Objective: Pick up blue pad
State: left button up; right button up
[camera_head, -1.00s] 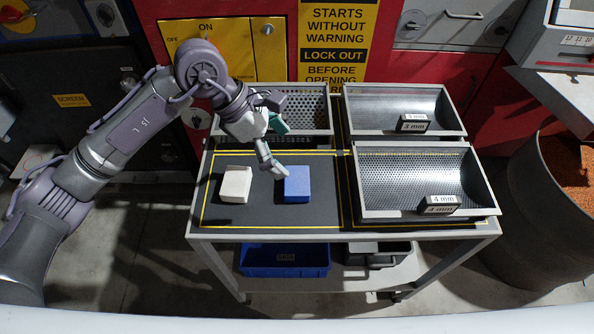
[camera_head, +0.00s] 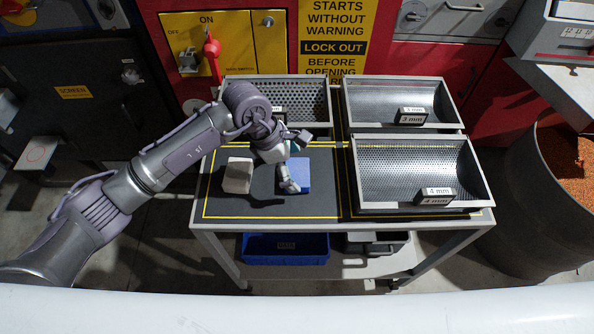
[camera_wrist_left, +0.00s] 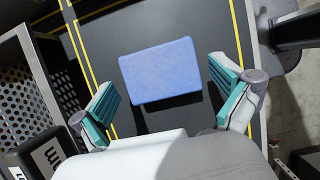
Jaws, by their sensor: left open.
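The blue pad (camera_head: 302,176) lies flat on the dark table top inside the yellow outline. In the head view my left gripper (camera_head: 290,184) is over its left part and hides some of it. In the left wrist view the whole blue pad (camera_wrist_left: 160,71) shows ahead of the open fingers of my left gripper (camera_wrist_left: 166,105), roughly centred between them. The fingers look apart from the pad, and nothing is held. My right gripper is not in view.
A whitish block (camera_head: 238,176) lies left of the pad. Perforated trays stand close by: the 4 mm tray (camera_head: 380,205) to the right, the 3 mm tray (camera_head: 375,84) and another tray (camera_head: 325,112) behind. A blue bin (camera_head: 262,248) sits on the shelf below.

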pick_arm(q)
jog(key=shift+x, duration=1.05)
jog(key=c, duration=0.9)
jog(key=shift+r, duration=0.2)
